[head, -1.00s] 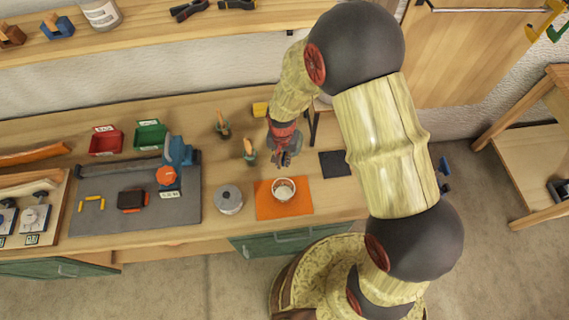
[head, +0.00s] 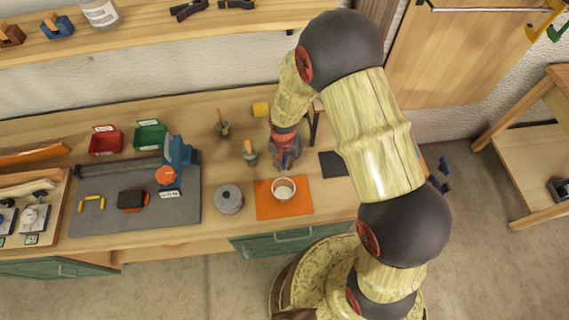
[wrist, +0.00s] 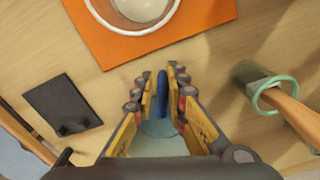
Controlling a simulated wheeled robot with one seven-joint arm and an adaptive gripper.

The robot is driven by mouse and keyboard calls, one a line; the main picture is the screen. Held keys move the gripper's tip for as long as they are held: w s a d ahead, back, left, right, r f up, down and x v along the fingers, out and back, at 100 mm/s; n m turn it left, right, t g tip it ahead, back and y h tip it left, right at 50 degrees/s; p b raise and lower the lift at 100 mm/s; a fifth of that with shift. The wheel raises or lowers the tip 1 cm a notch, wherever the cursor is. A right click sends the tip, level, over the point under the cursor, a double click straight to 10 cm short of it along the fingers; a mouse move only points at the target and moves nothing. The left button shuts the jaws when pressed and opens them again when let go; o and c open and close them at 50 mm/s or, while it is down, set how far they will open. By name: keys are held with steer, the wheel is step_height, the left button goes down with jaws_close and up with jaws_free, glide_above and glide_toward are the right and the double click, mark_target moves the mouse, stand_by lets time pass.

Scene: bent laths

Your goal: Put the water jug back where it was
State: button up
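The water jug (wrist: 160,142) is a pale see-through vessel with a blue handle (wrist: 162,95). In the wrist view the handle stands between the two fingers of my gripper (wrist: 162,88), which close in on it from both sides. In the head view my gripper (head: 285,158) and the jug are small and overlap, behind the orange mat. I cannot tell whether the jug's base touches the bench. A white bowl (head: 283,190) with pale contents sits on the orange mat (head: 262,207). A bare dark square mat (head: 333,164) lies to the right of my gripper.
A lidded grey pot (head: 229,199) stands left of the orange mat. Two small pots with wooden-handled tools, one of them (head: 250,157) near my gripper, stand to its left. A yellow block (head: 260,109) lies behind. A dark upright stand is close on the right.

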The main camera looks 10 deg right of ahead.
steer(key=shift+o, duration=1.2)
steer(key=shift+r, duration=0.1)
step_height(320, 180, up, 21)
steer(key=d+t, duration=0.1)
steer(key=d, duration=0.2)
steer(key=s+d+r+n+t, duration=0.2)
steer(key=s+d+r, duration=0.2)
steer(key=s+r, duration=0.5)
steer(key=s+d+r+n+t, duration=0.2)
steer(key=s+d+r, duration=0.3)
steer(key=s+r, duration=0.4)
step_height(320, 180, up, 3)
steer(key=shift+s+r+t+p, duration=0.1)
steer(key=shift+s+t+p, duration=0.2)
steer(key=shift+p, duration=0.05)
